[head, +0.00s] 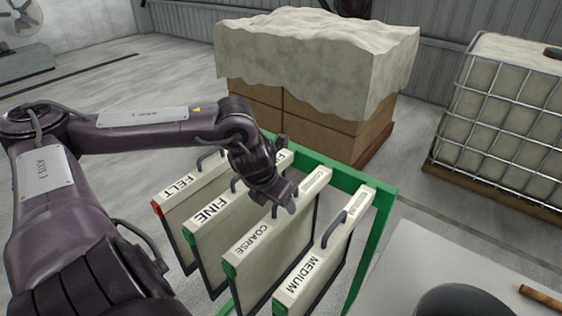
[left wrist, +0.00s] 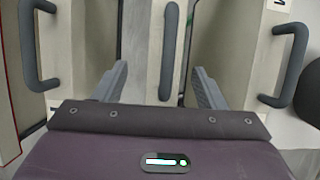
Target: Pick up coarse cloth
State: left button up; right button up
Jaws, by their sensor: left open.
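The coarse cloth (head: 262,240) is a pale framed panel labelled COARSE, with a green corner tag. It hangs upright in a green rack (head: 372,250) between the FINE panel (head: 207,212) and the MEDIUM panel (head: 318,262). My left gripper (head: 277,203) is over the top edge of the coarse panel and hides its handle in the head view. In the left wrist view the open fingers (left wrist: 160,85) are on either side of a grey handle (left wrist: 170,50), apart from it. That handle appears to be the coarse cloth's. My right gripper is not in view.
The FELT panel (head: 182,187) with a red tag hangs at the far left of the rack. Neighbouring handles (left wrist: 38,45) and (left wrist: 290,65) stand close on both sides. Covered boxes (head: 310,110) stand behind, and a caged tank (head: 505,115) is at the right.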

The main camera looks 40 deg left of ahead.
aim_at(283, 210)
pick_arm(q)
jog(key=shift+w+d+f+p, duration=0.3)
jog(key=shift+f+p, duration=0.1)
jog(key=shift+f, duration=0.1)
jog(key=x, duration=0.2)
jog(key=shift+f+p, duration=0.35)
jog(key=shift+p, duration=0.05)
jog(key=shift+w+f, duration=0.15)
jog(key=shift+f, duration=0.2)
grip_shut()
